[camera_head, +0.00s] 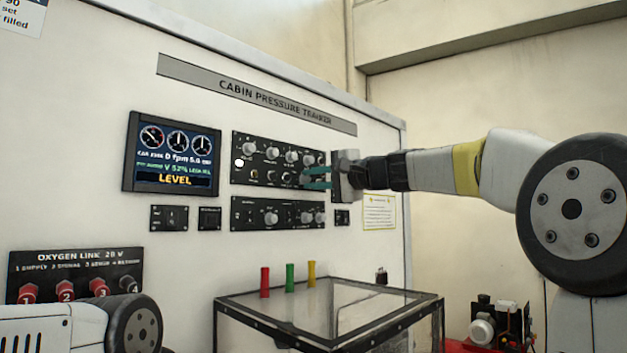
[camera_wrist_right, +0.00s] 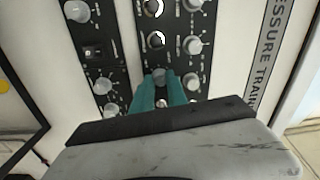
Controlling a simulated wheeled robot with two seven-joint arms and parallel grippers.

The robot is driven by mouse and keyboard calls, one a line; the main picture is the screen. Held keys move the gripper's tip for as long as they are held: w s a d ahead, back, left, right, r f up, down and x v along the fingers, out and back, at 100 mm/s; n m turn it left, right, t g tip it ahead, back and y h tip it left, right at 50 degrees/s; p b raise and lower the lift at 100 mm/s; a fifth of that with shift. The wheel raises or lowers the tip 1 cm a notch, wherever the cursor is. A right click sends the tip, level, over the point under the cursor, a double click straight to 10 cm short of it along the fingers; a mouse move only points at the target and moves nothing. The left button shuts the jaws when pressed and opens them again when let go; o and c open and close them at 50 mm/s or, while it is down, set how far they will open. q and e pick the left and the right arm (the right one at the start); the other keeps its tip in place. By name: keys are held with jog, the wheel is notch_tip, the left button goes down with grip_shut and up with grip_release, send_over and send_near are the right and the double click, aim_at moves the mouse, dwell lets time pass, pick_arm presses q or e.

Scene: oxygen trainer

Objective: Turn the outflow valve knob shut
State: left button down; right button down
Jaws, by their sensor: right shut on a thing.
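My right gripper (camera_head: 318,178) reaches in from the right to the upper black control panel (camera_head: 240,163) of the cabin pressure trainer. Its teal fingers are shut on a small grey knob (camera_wrist_right: 160,75) at the panel's lower right; in the head view the fingers partly cover this spot. In the right wrist view the two fingers (camera_wrist_right: 160,92) lie on either side of the knob. The lettering by the knob is too small to read, so I cannot confirm it is the outflow valve knob. My left gripper is out of view.
A display (camera_head: 172,152) left of the panel reads LEVEL and about 52%. Other knobs sit close around the gripped one. A lower panel (camera_head: 245,214) is just below. A clear-topped case (camera_head: 350,300) and red, green and yellow cylinders stand lower down.

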jog(key=n, duration=0.4)
jog(key=shift+f+n, duration=0.1)
jog(key=shift+n, duration=0.3)
jog(key=n, duration=0.4)
jog(key=shift+n+g, duration=0.3)
jog(key=n, duration=0.4)
jog(key=shift+n, duration=2.6)
jog(key=c, duration=1.3)
grip_release()
